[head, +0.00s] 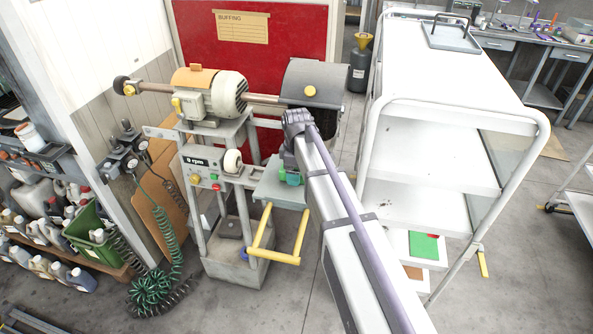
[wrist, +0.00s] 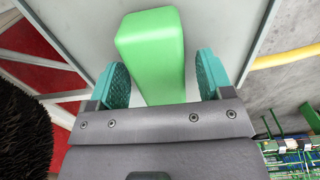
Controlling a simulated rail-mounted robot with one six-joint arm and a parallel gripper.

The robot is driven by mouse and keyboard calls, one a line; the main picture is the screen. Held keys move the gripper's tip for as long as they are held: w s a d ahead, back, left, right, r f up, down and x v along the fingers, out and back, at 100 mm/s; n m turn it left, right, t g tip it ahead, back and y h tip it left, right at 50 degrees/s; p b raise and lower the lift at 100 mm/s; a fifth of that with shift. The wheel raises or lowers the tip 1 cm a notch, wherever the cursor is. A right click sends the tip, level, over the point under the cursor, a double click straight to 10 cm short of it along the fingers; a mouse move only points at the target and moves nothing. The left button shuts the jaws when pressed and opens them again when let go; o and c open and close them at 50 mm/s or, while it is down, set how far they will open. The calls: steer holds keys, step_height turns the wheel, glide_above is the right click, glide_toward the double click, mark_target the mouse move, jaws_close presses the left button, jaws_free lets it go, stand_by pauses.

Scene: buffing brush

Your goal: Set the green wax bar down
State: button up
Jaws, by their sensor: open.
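The green wax bar (wrist: 152,50) lies on a pale grey tray (wrist: 222,30) in the wrist view. My gripper (wrist: 162,78) is open, with one teal finger on each side of the bar. A gap shows between the bar and the right finger; the gap at the left finger is narrower. The bar's near end is hidden behind the gripper body. In the head view my gripper (head: 289,177) is low over the grey tray (head: 270,192) at the front of the buffing machine; the bar is hard to tell from the fingers there.
A black bristle brush (wrist: 22,135) is close on the left in the wrist view. In the head view a yellow bar frame (head: 276,259) juts out below the tray. The buffing motor (head: 215,92) stands behind at left, and a white shelf cart (head: 450,70) at right.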

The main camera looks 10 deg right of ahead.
step_height(320, 180, up, 13)
steer(key=p, duration=1.2)
steer(key=s+m, duration=1.3)
steer(key=s, duration=0.9)
step_height(320, 180, down, 15)
steer(key=b, duration=1.4)
steer(key=shift+w+r, duration=0.15)
steer(key=shift+w, duration=0.05)
